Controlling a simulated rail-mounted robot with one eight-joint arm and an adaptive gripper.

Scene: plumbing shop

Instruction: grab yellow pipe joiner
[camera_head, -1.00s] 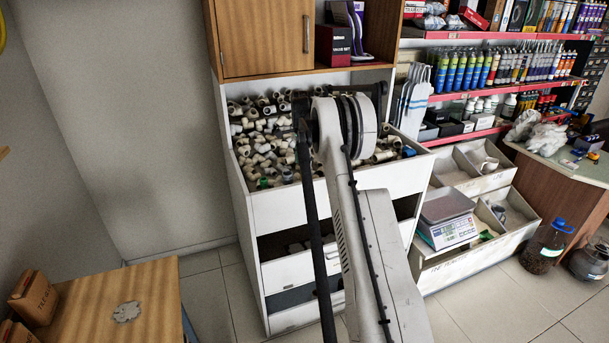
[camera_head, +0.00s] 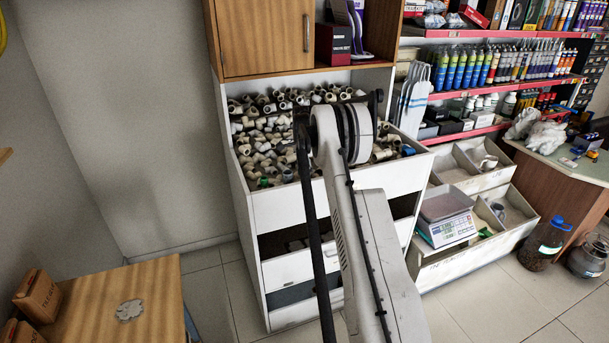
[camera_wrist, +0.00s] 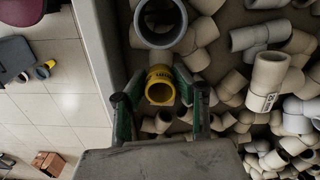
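The yellow pipe joiner (camera_wrist: 160,87) is in the wrist view, a short ring-like piece with dark lettering on its side and its round opening facing the camera. It lies among pale fittings in the bin. My gripper (camera_wrist: 159,84) is open, with one finger to the left of the joiner and one to the right. The right finger looks very near it; I cannot tell whether it touches. In the head view my arm hides the gripper and the joiner.
A large grey pipe fitting (camera_wrist: 160,22) lies just beyond the joiner. Many white fittings (camera_wrist: 268,78) crowd the right side. The bin's wall (camera_wrist: 98,45) stands close on the left, with tiled floor outside. In the head view, a scale (camera_head: 446,218) stands to the right.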

